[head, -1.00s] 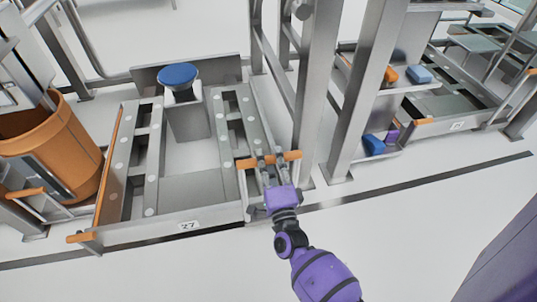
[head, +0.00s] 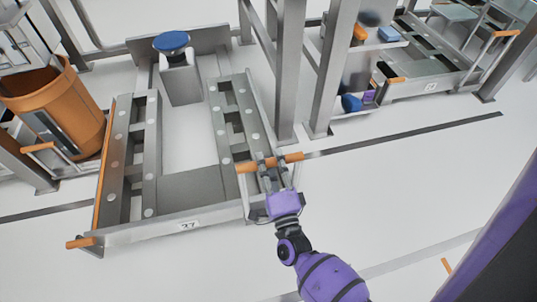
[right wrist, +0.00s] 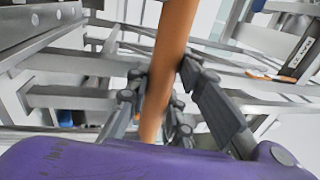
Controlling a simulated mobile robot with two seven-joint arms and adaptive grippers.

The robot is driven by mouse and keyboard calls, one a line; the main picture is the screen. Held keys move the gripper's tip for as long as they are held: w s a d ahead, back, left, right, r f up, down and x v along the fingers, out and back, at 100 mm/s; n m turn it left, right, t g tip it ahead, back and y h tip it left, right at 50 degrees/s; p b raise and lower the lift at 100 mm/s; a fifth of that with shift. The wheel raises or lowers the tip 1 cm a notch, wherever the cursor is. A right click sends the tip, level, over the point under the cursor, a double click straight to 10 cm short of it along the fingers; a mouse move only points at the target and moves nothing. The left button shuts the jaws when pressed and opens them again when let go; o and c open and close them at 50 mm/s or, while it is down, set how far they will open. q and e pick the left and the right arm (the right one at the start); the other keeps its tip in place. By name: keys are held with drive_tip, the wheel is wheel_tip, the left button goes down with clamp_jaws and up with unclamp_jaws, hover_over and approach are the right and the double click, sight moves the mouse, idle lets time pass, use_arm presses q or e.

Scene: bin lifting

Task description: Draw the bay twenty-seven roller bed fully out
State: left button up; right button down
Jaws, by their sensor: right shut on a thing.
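The bay twenty-seven roller bed (head: 190,187) is a grey metal frame with two roller rails and a "27" label on its front plate. It sticks out of the rack past the dark floor line. An orange handle bar (head: 295,157) is at its right front corner, and an orange stub (head: 80,242) at its left. My right gripper (head: 268,165) is shut on the right orange handle. In the right wrist view the orange handle (right wrist: 172,45) runs between the dark fingers. My left gripper is not in view.
An orange bin (head: 62,115) stands left of the bed. A blue-topped post (head: 178,75) rises at the bed's rear. Rack uprights (head: 290,70) stand to the right, with shelves of small blue and orange items beyond. The floor in front is clear.

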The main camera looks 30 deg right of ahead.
drive_tip(key=shift+v, duration=0.8)
drive_tip(key=shift+r, duration=0.1)
drive_tip(key=c, duration=1.5)
unclamp_jaws()
drive_tip(key=shift+c, duration=0.2)
drive_tip(key=shift+s, duration=0.1)
